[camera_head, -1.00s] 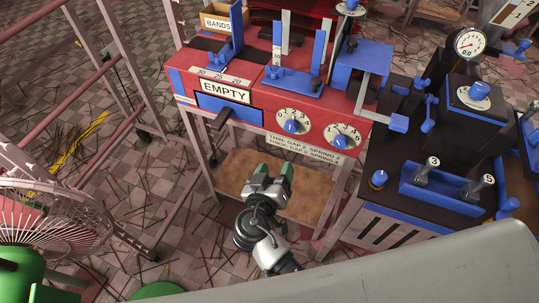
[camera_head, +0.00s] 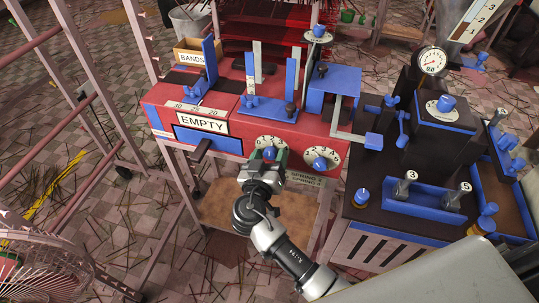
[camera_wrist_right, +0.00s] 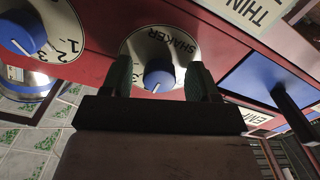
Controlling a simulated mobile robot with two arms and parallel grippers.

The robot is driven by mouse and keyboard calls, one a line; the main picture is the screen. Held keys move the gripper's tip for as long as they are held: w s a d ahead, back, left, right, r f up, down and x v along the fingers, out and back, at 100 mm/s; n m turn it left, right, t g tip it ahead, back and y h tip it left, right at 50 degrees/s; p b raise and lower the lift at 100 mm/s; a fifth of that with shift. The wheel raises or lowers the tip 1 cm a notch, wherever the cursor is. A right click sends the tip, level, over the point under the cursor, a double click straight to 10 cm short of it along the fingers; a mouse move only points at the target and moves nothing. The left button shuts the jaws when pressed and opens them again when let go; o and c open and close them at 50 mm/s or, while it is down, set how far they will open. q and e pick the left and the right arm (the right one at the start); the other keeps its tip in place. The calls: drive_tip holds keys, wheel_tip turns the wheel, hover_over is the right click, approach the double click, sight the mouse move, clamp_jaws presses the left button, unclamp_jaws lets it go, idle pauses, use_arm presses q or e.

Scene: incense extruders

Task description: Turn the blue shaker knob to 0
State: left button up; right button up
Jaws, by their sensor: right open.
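The blue shaker knob (camera_wrist_right: 159,74) sits on a round white dial marked SHAKER (camera_wrist_right: 148,43) on the red front panel. In the head view the knob (camera_head: 270,153) is the left of two dial knobs. My right gripper (camera_head: 268,160) is in front of it. In the wrist view the green-padded fingers (camera_wrist_right: 162,80) are open, one on each side of the knob. I cannot tell whether they touch it. The knob's white mark points toward the lower part of the wrist picture, and the dial numbers there are partly hidden by the gripper. My left gripper is not in view.
A second blue knob (camera_head: 320,162) on its own dial is just right of the shaker dial. A dark machine with blue parts (camera_head: 425,198) stands at the right.

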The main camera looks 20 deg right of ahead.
drive_tip(key=c, duration=0.9)
drive_tip(key=shift+n, duration=0.3)
drive_tip(key=n, duration=0.2)
drive_tip(key=shift+n, duration=0.3)
drive_tip(key=n, duration=0.2)
drive_tip(key=shift+d+r+n+p, duration=0.1)
drive_tip(key=shift+r+n+p, duration=0.05)
drive_tip(key=shift+n+p, duration=0.2)
drive_tip(key=n+p, duration=0.1)
drive_tip(key=n, duration=0.3)
drive_tip(key=shift+r+n, duration=0.1)
drive_tip(key=shift+n, duration=0.15)
drive_tip(key=shift+n+p, duration=1)
drive_tip(key=shift+n, duration=0.9)
